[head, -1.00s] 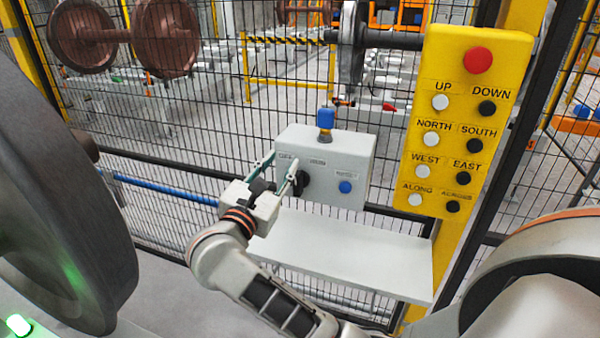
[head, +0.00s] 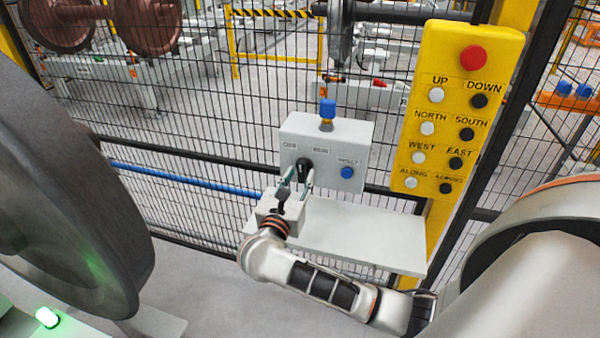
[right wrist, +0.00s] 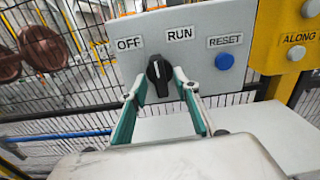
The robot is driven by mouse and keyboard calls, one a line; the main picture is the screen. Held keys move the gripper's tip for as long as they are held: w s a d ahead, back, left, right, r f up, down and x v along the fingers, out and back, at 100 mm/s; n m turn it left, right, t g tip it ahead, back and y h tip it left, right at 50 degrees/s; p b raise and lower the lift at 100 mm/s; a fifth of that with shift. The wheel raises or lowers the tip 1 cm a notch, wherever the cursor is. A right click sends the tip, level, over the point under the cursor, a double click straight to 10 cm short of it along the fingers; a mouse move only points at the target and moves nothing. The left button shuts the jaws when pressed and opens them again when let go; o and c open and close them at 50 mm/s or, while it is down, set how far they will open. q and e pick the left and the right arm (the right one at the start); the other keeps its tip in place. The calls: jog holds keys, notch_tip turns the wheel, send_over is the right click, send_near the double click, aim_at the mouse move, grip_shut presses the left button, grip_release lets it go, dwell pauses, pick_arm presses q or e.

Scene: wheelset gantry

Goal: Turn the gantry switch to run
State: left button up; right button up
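The gantry switch is a black knob (right wrist: 158,76) on a light grey control box (head: 335,131). OFF is printed to its upper left and RUN to its upper right. Its pale mark sits near the top, leaning slightly left toward OFF. It also shows in the head view (head: 304,165), partly behind the fingers. My right gripper (head: 296,180) is just below and in front of the knob. In the right wrist view its green-padded fingers (right wrist: 158,88) are open, one on each side of the knob, with gaps visible. My left gripper is not in view.
The box also has a blue RESET button (head: 347,172) and a blue-topped lamp (head: 327,110). A white shelf (head: 370,238) lies below. A yellow button panel (head: 455,105) stands to the right. Black mesh fence (head: 200,150) is behind; a large dark wheel (head: 60,200) is at left.

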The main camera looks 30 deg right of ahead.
jog(key=shift+w+d, duration=0.4)
jog(key=shift+d, duration=0.1)
grip_shut()
